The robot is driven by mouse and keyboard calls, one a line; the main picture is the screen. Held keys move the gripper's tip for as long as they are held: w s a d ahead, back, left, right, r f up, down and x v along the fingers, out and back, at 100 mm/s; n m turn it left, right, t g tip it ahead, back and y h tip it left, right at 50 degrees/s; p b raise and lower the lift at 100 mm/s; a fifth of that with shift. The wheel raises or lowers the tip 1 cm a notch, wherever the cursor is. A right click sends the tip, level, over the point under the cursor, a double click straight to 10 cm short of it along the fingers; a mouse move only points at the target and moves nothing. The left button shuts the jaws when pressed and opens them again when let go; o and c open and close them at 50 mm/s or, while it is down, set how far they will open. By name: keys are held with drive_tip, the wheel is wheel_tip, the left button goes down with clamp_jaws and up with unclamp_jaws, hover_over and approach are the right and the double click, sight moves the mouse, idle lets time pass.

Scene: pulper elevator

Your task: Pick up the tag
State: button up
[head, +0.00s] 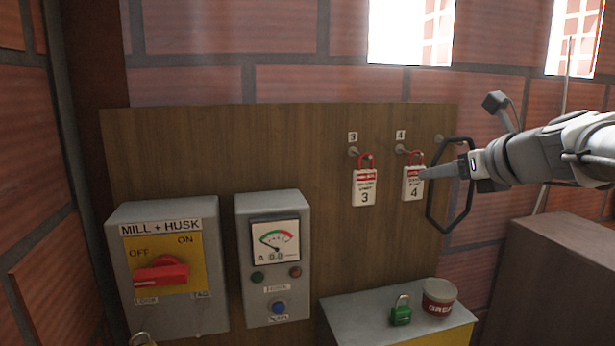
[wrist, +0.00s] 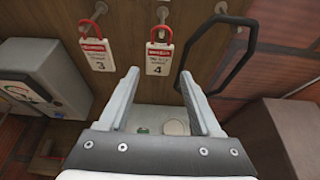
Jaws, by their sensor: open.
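Two white tags with red headers and red loops hang from pegs on a wooden board. Tag 3 (head: 365,188) hangs at left and tag 4 (head: 412,188) at right; the wrist view shows tag 3 (wrist: 98,55) and tag 4 (wrist: 159,60) too. My gripper (head: 428,173) reaches in from the right, its tip overlapping tag 4's right edge in the head view. In the wrist view, my open gripper (wrist: 160,76) has nothing between its fingers, with tag 4 just beyond the fingertips. I cannot tell whether they touch.
A black angular loop (head: 430,212) is close to my gripper at right. A grey MILL + HUSK switch box (head: 128,268) and a meter box (head: 254,305) are at left. Below, a cabinet top (head: 350,309) bears a green padlock (head: 401,311) and a red tin (head: 438,298).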

sight(416, 179)
drive_tip(key=x, duration=0.4)
drive_tip(key=shift+w+a+f, duration=0.1)
drive_tip(key=shift+w, duration=0.1)
drive_tip(key=shift+f+x, duration=0.1)
drive_tip(key=shift+x, duration=1.2)
drive_tip(key=shift+f+x, duration=0.15)
drive_tip(key=shift+x, duration=1.15)
drive_tip(key=shift+s+r, duration=0.1)
drive_tip(key=c, duration=1)
drive_tip(key=shift+r, duration=0.1)
